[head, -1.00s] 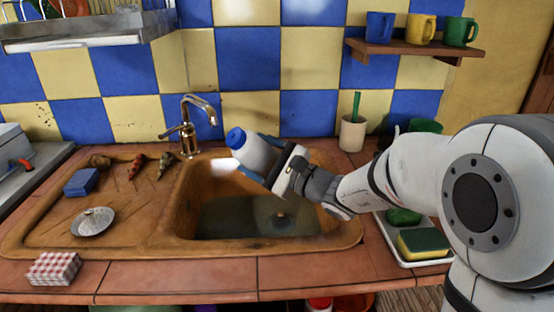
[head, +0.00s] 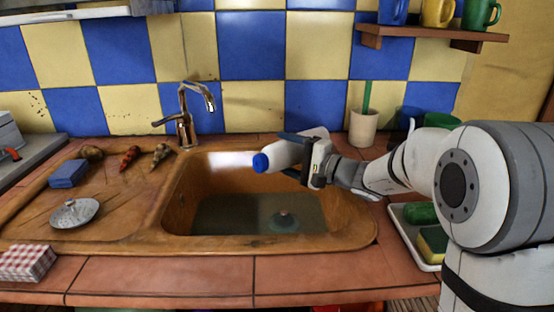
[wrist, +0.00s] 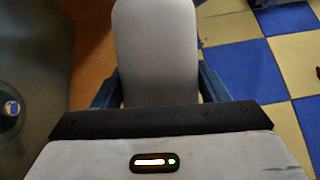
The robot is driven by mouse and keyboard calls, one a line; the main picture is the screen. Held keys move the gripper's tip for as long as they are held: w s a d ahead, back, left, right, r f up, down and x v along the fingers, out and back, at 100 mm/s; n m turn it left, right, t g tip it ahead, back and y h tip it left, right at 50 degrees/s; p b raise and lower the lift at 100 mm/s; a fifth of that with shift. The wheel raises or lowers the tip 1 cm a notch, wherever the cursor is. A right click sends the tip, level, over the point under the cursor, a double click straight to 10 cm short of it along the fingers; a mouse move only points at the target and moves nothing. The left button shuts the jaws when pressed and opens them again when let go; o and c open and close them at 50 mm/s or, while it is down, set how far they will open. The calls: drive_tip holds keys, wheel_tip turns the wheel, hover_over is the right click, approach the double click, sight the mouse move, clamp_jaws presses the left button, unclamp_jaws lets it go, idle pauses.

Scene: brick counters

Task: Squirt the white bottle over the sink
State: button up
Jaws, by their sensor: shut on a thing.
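The white bottle (head: 285,155) with a blue cap is held by my gripper (head: 308,160) above the right back part of the sink. The bottle lies nearly level, its cap pointing left and slightly down. In the wrist view the bottle's white body (wrist: 157,55) sits between the two blue fingers, and its cap is out of sight. The brown sink (head: 290,243) has murky water in its basin, with a round drain piece showing in it. The bottle is clear of the sink's rim.
The tap (head: 185,115) stands behind the sink's left side. A blue sponge (head: 68,174), vegetables (head: 130,157) and a metal strainer (head: 74,214) lie on the drainboard. A cup (head: 363,128) stands behind my arm. A tray (head: 410,237) with sponges sits at the right.

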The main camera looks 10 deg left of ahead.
sight(284, 148)
drive_tip(key=n, duration=0.1)
drive_tip(key=r+n, duration=0.1)
drive_tip(key=n, duration=0.1)
drive_tip(key=shift+s+r, duration=0.15)
drive_tip(key=shift+r, duration=0.05)
drive_tip(key=shift+s+a+f+n+h+b, duration=0.15)
drive_tip(key=shift+f+n+h+b, duration=0.15)
drive_tip(key=shift+n+b, duration=0.6)
drive_tip(key=shift+c, duration=0.2)
drive_tip(key=shift+s+b, duration=0.1)
drive_tip(key=shift+b, duration=0.65)
drive_tip(key=n+b, duration=0.1)
drive_tip(key=b, duration=0.1)
drive_tip(key=n+b, duration=0.1)
drive_tip(key=shift+s+a+r+b, duration=0.3)
drive_tip(key=shift+s+r+b, duration=0.05)
drive_tip(key=shift+s+r, duration=0.05)
drive_tip(key=shift+s+a+r+n+h+b, duration=0.15)
drive_tip(key=shift+r+n+h+b, duration=0.15)
drive_tip(key=shift+n+b, duration=0.45)
drive_tip(key=shift+s+r, duration=0.1)
drive_tip(key=shift+r, duration=0.15)
drive_tip(key=shift+a+n, duration=0.15)
drive_tip(key=shift+n, duration=0.1)
